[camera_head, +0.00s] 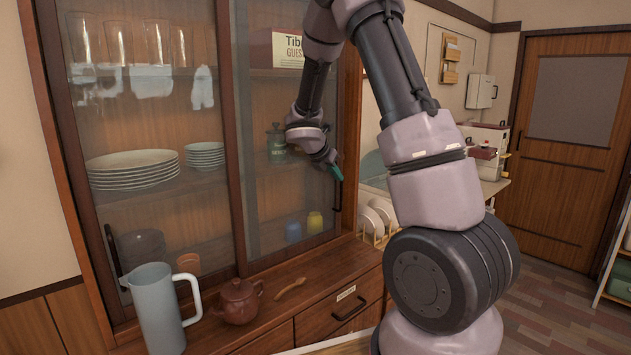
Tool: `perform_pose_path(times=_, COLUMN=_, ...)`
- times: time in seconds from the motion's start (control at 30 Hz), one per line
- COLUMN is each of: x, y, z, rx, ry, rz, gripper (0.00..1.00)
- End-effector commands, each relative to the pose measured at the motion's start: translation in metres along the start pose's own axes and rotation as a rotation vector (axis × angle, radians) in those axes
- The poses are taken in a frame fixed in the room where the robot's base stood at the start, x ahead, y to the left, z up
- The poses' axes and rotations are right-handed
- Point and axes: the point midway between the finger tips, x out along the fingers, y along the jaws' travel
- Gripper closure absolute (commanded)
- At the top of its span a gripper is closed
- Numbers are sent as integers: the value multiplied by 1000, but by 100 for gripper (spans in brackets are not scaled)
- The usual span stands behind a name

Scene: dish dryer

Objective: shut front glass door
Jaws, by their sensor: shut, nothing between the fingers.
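The wooden cabinet has two glass doors. The left glass door (135,115) has a dark handle (112,250) low on its left side. The right glass door (290,200) has a dark vertical handle (338,192) near its right edge. The doors' wooden frames meet around the middle of the cabinet. I cannot tell for sure which door lies in front or whether a narrow gap is open. My gripper (337,172), with green fingertips, is shut and empty. It is in front of the right door's right side, close to the handle; contact cannot be told.
A blue-grey pitcher (155,310), a brown teapot (238,300) and a wooden spoon (290,288) stand or lie on the ledge before the doors. Plates and glasses sit behind the glass. My arm hides part of the right side.

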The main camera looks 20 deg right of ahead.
Motion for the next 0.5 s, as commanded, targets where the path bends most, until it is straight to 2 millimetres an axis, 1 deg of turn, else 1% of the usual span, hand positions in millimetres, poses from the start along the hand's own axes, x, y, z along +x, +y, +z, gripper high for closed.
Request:
perform_pose_path(times=0.03, x=10, y=-3, z=10, rx=3, ry=-1, rz=-3, gripper=100)
perform_pose_path(times=0.2, x=30, y=-9, z=31, rx=2, ry=-1, rz=-2, gripper=100)
perform_pose_path(times=0.33, x=39, y=-11, z=39, rx=0, ry=-1, rz=0, gripper=100)
perform_pose_path(times=0.5, x=44, y=-12, z=45, rx=1, ry=-1, rz=0, gripper=100)
